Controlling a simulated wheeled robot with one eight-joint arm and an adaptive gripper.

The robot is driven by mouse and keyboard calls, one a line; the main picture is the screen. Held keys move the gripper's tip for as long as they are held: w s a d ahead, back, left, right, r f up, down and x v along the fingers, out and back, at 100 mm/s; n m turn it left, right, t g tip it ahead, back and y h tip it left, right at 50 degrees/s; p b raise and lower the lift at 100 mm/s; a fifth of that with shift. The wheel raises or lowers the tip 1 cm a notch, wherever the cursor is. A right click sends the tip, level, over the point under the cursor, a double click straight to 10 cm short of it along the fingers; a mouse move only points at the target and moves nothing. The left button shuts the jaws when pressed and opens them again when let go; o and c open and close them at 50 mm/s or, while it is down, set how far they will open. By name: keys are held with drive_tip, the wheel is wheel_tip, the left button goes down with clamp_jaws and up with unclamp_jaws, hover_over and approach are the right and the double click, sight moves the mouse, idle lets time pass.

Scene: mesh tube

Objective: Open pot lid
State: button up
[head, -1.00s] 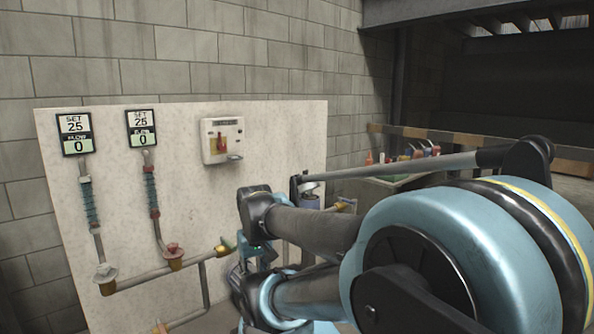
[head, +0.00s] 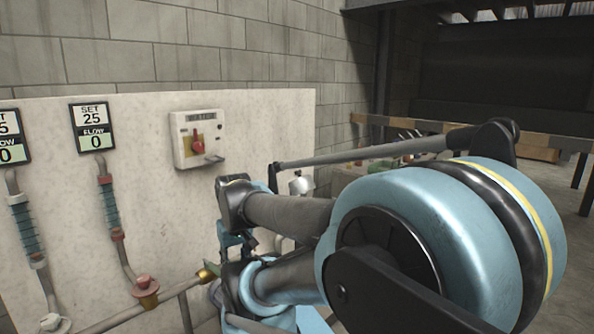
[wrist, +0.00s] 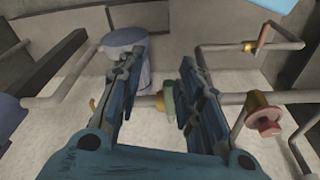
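My gripper (wrist: 161,62) is open in the wrist view, its two dark blue fingers apart with nothing held between them. A grey-blue cylindrical vessel (wrist: 126,42), perhaps the pot, stands behind and beside the left finger, which partly covers it. I cannot make out a separate lid there. In the head view a small shiny metal vessel (head: 301,184) shows behind my arm, mostly hidden by it. My gripper (head: 238,243) is in front of the white panel in the head view, partly hidden by my arm links.
A pale panel (head: 140,190) carries a control box with a red knob (head: 198,140), a flow display (head: 92,127) and pipes. A brass fitting (head: 206,276) sits close to my gripper. A red valve (wrist: 265,122) is at right in the wrist view. Barrier boards (head: 470,134) cross the back.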

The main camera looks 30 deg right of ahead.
drive_tip(key=o, duration=0.3)
drive_tip(key=shift+s+r, duration=0.15)
drive_tip(key=shift+r, duration=0.05)
drive_tip(key=w+d+r, duration=0.5)
drive_tip(key=w+r, duration=0.4)
drive_tip(key=r, duration=0.3)
drive_tip(key=w+d+r+g+h, duration=0.1)
drive_tip(key=w+d+r, duration=0.65)
drive_tip(key=w, duration=0.25)
drive_tip(key=w+d+r, duration=0.7)
drive_tip(key=w+d, duration=0.2)
drive_tip(key=w, duration=0.1)
drive_tip(key=w+d+r+n+g, duration=0.1)
drive_tip(key=w+d, duration=0.3)
drive_tip(key=d, duration=0.3)
drive_tip(key=w+d+r, duration=0.1)
drive_tip(key=w+d, duration=0.3)
drive_tip(key=d, duration=0.4)
drive_tip(key=shift+h, duration=0.3)
drive_tip(key=f, duration=0.5)
drive_tip(key=d+f, duration=0.1)
drive_tip(key=f, duration=0.4)
drive_tip(key=d+f, duration=0.1)
drive_tip(key=f, duration=0.5)
drive_tip(key=shift+s+f, duration=0.1)
drive_tip(key=shift+s, duration=0.05)
clamp_jaws()
